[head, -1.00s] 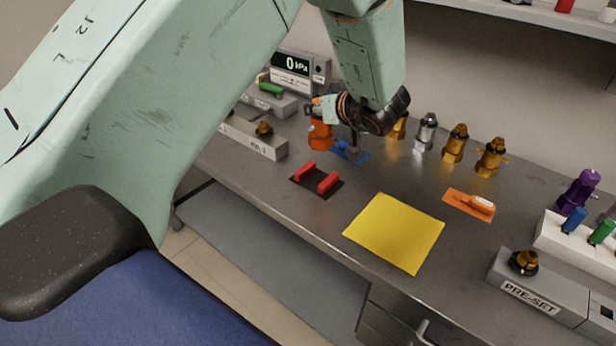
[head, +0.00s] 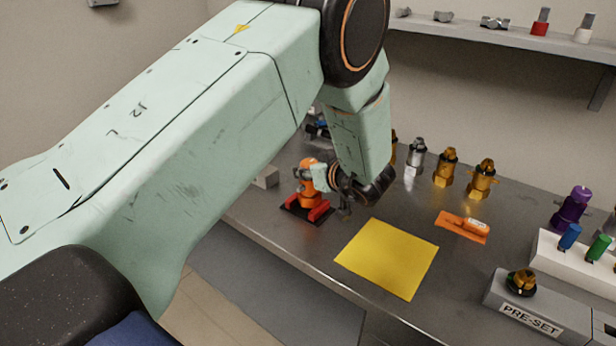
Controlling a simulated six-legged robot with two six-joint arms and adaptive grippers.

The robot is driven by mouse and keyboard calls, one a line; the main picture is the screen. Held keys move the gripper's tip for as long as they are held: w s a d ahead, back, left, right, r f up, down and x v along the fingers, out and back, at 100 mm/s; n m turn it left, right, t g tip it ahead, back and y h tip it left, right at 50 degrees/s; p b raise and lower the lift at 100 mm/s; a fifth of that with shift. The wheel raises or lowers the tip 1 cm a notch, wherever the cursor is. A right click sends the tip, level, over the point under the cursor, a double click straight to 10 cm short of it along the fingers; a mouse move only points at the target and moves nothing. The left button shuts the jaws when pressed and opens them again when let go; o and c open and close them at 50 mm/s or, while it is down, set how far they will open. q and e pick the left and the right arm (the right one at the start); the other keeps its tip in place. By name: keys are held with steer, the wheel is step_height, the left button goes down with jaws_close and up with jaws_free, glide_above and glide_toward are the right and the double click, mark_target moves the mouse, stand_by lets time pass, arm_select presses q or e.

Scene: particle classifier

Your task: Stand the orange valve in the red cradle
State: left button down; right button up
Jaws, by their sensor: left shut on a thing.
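The orange valve (head: 305,172) is upright in my left gripper (head: 317,180), which is shut on it from the right. The valve is at the red cradle (head: 319,214), a pair of red bars on a dark plate. Its lower end appears between or just above the bars. I cannot tell whether it touches the plate. The gripper hides part of the valve's right side. My right gripper is not in view.
A yellow mat (head: 388,259) lies right of the cradle. An orange mat (head: 464,228) with a tool lies farther right. Brass valves (head: 446,168) and a silver one (head: 415,157) stand behind. A PRE-SET block (head: 535,310) is at the front right.

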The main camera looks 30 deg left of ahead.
arm_select(q)
steer(key=shift+s+a+f, duration=0.15)
steer(key=shift+s+f, duration=0.05)
steer(key=shift+f, duration=0.3)
steer(key=shift+s+a+f, duration=0.15)
steer(key=shift+s+f, duration=0.05)
steer(key=shift+f, duration=0.3)
steer(key=c, duration=1.1)
jaws_free()
steer(key=shift+f, duration=0.2)
steer(key=shift+c, duration=0.2)
steer(key=o, duration=0.3)
steer(key=shift+w+d+f, duration=0.1)
steer(key=shift+w+d, duration=0.05)
steer(key=shift+w, duration=0.2)
steer(key=shift+s+r, duration=0.1)
steer(key=shift+r, duration=0.2)
steer(key=shift+s+r, duration=0.1)
steer(key=shift+w, duration=0.25)
